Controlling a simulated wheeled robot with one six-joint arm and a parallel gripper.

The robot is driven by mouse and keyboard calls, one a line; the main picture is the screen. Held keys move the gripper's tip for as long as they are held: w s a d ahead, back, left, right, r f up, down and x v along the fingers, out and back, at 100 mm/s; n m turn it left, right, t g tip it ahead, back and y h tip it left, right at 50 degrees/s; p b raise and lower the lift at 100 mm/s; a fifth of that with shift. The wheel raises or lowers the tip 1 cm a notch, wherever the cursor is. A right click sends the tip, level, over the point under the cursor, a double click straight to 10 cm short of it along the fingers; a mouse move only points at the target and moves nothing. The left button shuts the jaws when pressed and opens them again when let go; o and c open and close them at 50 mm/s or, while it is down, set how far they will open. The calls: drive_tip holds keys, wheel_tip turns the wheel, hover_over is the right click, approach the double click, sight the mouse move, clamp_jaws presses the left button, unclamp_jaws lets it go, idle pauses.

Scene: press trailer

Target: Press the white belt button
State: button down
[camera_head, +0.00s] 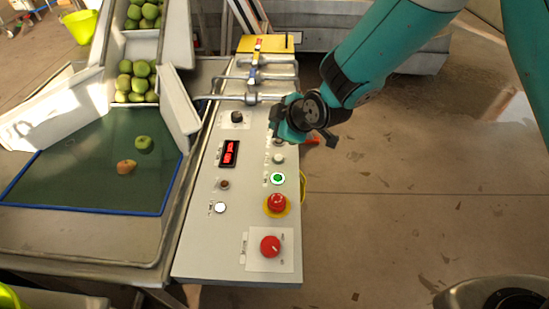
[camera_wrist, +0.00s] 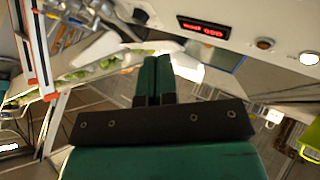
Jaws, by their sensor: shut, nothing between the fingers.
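The white button (camera_head: 220,207) is a small round white disc with a dark rim on the lower left of the grey control panel (camera_head: 205,250). A small label is beside it. It also shows in the wrist view (camera_wrist: 309,58) at the right edge. My gripper (camera_head: 279,131) is above the upper right part of the panel, beyond the white button and to its right, and clearly apart from it. Its teal fingers (camera_wrist: 155,62) are together and empty in the wrist view. The gripper covers part of the panel's upper right controls.
The panel also bears a red display (camera_head: 230,153), a brown button (camera_head: 223,184), a green button (camera_head: 278,178), a red mushroom button (camera_head: 277,203) and a red knob (camera_head: 270,246). Metal pipe fittings (camera_head: 252,98) stand at its far end. A green belt (camera_head: 85,180) with apples lies left.

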sight(277, 159)
wheel_tip(277, 159, down, 8)
drive_tip(key=b, duration=0.5)
drive_tip(key=shift+a+r, duration=0.1)
idle(1.7)
drive_tip(key=shift+f+b, duration=0.4)
